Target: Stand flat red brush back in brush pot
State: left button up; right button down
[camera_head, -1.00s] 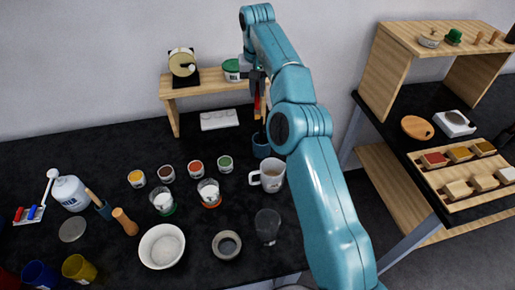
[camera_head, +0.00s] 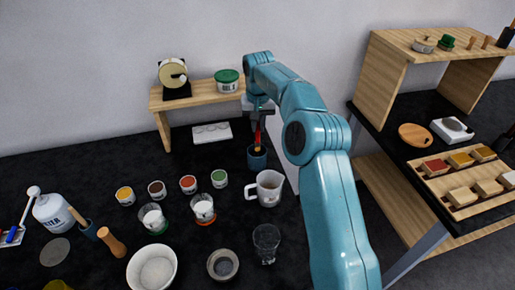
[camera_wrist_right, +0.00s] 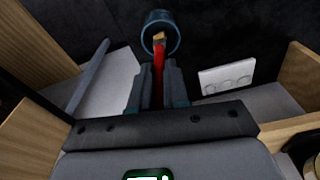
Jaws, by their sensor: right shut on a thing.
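The blue brush pot (camera_head: 257,161) stands upright on the black table below the small wooden shelf. It also shows at the top of the right wrist view (camera_wrist_right: 170,50). My right gripper (camera_head: 258,122) is shut on the flat red brush (camera_head: 257,138) and holds it roughly upright above the pot. In the right wrist view the red handle (camera_wrist_right: 158,78) sits between the fingers, and its pale yellowish end points at the pot's mouth. That end overlaps the mouth; how deep it is inside, I cannot tell. My left gripper is not in view.
A measuring jug (camera_head: 269,189) stands just in front of the pot. A white palette (camera_head: 212,132) lies left of it. The wooden shelf (camera_head: 200,101) holds a green-lidded tub (camera_head: 227,82). Several paint jars and glasses stand to the front left.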

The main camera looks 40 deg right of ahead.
aim_at(259, 143)
notch_tip(259, 143, down, 3)
jog(key=shift+d, duration=0.15)
jog(key=shift+s+f, duration=0.15)
jog(key=shift+f, duration=0.1)
jog(key=f, duration=0.4)
jog(key=shift+w+f+p, duration=0.15)
jog(key=shift+w+p, duration=0.05)
jog(key=shift+p, duration=0.1)
jog(key=shift+s, duration=0.25)
jog(key=shift+w, duration=0.1)
jog(key=c, duration=1.1)
grip_release()
jog(key=shift+w+f, duration=0.15)
jog(key=shift+f, duration=0.05)
jog(key=shift+s+r, duration=0.2)
jog(key=shift+r, duration=0.05)
jog(key=r, duration=0.8)
jog(key=s+a+r, duration=0.1)
jog(key=r, duration=0.3)
jog(key=shift+b, duration=0.3)
jog(key=shift+w, duration=0.15)
jog(key=shift+s, duration=0.2)
